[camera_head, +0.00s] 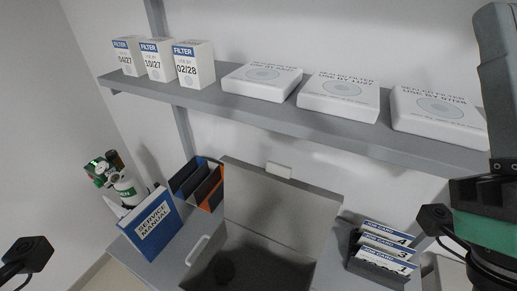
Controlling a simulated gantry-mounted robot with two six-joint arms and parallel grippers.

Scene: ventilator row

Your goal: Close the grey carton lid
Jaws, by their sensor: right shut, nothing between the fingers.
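The grey carton (205,272) stands on the bench at the bottom centre, cut off by the lower edge of the picture. Its lid (268,205) is open and stands raised at the back, with a pale tab (279,170) at its top edge. The inside of the carton is dark, and its contents are hard to make out. My right gripper (490,272) is at the bottom right corner, well to the right of the lid and apart from it. It is shut and empty, its tips mostly out of the picture. Only my left wrist's dark camera part shows at the lower left.
A job card rack (378,270) stands right of the carton. A blue service manual (152,226), a binder holder (197,182) and a green-and-white bottle (125,188) stand left. A shelf (235,108) above carries several filter boxes and flat white packs.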

